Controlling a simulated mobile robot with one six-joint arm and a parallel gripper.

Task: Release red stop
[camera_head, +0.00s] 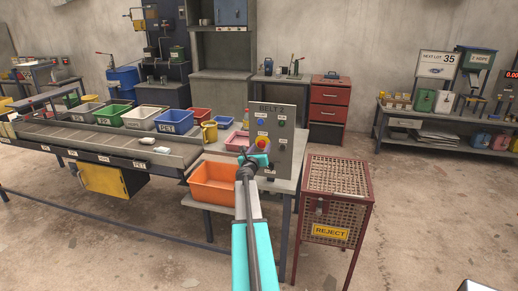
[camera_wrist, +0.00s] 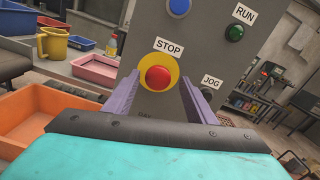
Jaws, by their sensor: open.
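The red stop button (camera_wrist: 158,77) sits on a yellow round base on the grey control panel (camera_wrist: 205,50), under a STOP label. In the wrist view it lies between the two purple fingers of my gripper (camera_wrist: 156,95), which are open and close to the panel. I cannot tell whether the fingers touch the button. In the head view the panel (camera_head: 285,130), marked BELT 2, stands upright on the table. My gripper (camera_head: 258,152) is in front of it, and the yellow base (camera_head: 263,142) partly shows above it. The gripper partly hides the button there.
A blue button (camera_wrist: 179,7) and green RUN button (camera_wrist: 234,33) are above the stop; the JOG button (camera_wrist: 206,93) is right of it. An orange bin (camera_head: 214,184) stands below left. A caged REJECT box (camera_head: 338,190) stands right of the table. A conveyor (camera_head: 110,142) runs left.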

